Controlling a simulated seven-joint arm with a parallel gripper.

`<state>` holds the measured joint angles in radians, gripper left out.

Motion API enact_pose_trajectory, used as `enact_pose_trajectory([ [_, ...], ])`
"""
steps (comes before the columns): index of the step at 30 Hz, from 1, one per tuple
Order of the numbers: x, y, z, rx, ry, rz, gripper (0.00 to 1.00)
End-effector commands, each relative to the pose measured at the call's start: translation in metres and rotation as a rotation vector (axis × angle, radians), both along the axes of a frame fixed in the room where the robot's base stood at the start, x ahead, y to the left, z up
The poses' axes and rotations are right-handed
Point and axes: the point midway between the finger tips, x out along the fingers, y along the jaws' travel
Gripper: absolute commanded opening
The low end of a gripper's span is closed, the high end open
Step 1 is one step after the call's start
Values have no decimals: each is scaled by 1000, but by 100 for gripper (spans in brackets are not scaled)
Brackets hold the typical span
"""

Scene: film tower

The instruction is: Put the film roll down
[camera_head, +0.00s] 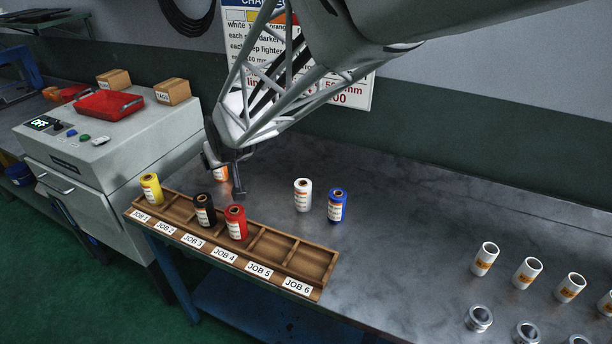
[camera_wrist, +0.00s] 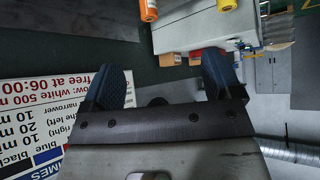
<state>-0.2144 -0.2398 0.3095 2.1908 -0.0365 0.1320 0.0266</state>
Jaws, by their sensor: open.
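An orange film roll (camera_head: 220,174) stands upright on the bench behind the rack, partly hidden by my gripper (camera_head: 238,184). It also shows in the wrist view (camera_wrist: 148,10), beyond my fingertips. My gripper (camera_wrist: 165,65) is open, with nothing between its fingers. The wooden rack (camera_head: 318,262) holds a yellow roll (camera_head: 150,188) in JOB 1, a black roll (camera_head: 204,210) in JOB 3 and a red roll (camera_head: 236,223) in JOB 4. JOB 2, JOB 5 and JOB 6 look empty. A white roll (camera_head: 303,196) and a blue roll (camera_head: 337,206) stand on the bench.
Several white tubes (camera_head: 485,259) and metal caps (camera_head: 478,318) stand at the bench's right. A grey machine (camera_head: 100,135) with a red tray (camera_head: 108,104) and cardboard boxes (camera_head: 172,91) is at left. A sign (camera_head: 350,93) hangs behind my arm.

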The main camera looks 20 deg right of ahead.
Motion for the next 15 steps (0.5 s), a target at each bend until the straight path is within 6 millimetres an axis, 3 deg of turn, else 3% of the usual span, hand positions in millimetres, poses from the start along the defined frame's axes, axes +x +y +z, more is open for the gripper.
enact_pose_trajectory([
  [6, -70, -48, 23, -23, 118, -64, 84],
  [15, -175, -98, 40, -42, 290, -145, 84],
])
